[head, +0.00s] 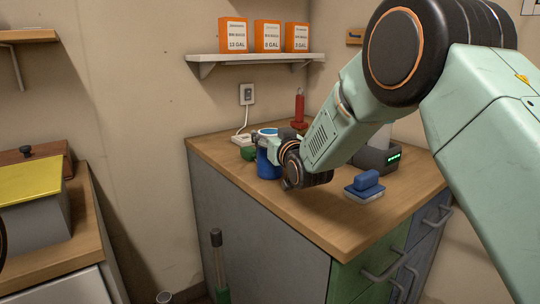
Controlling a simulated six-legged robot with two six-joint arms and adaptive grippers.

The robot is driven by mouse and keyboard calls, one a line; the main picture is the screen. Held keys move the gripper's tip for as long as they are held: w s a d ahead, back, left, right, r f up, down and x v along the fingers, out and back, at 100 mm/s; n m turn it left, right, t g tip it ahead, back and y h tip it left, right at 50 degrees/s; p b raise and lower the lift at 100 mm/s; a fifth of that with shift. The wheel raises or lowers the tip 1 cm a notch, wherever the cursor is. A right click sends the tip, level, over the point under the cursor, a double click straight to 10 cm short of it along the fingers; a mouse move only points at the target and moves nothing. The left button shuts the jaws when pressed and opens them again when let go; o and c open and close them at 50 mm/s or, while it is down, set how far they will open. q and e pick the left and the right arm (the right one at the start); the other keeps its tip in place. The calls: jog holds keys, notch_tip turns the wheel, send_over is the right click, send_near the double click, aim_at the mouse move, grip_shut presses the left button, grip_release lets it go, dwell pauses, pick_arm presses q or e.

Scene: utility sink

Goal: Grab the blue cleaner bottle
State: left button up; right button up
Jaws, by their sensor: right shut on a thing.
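The blue cleaner bottle (267,167) stands upright at the back left edge of the wooden counter (338,218). Its pale top shows just above my gripper. My right arm comes in from the right, and its gripper (264,142) is shut on the blue cleaner bottle at its upper part. The gripper's wrist hides the right side of the bottle. I cannot tell whether the bottle's base touches the counter. My left gripper is not in view.
A blue sponge-like block (367,180), a dark device with green lights (378,157), a red bottle (299,109) and a green item (248,153) are on the counter. A shelf (255,58) holds orange boxes. The counter's front right is clear.

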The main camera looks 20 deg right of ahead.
grip_shut()
jog(key=shift+r, duration=0.1)
jog(key=shift+r, duration=0.1)
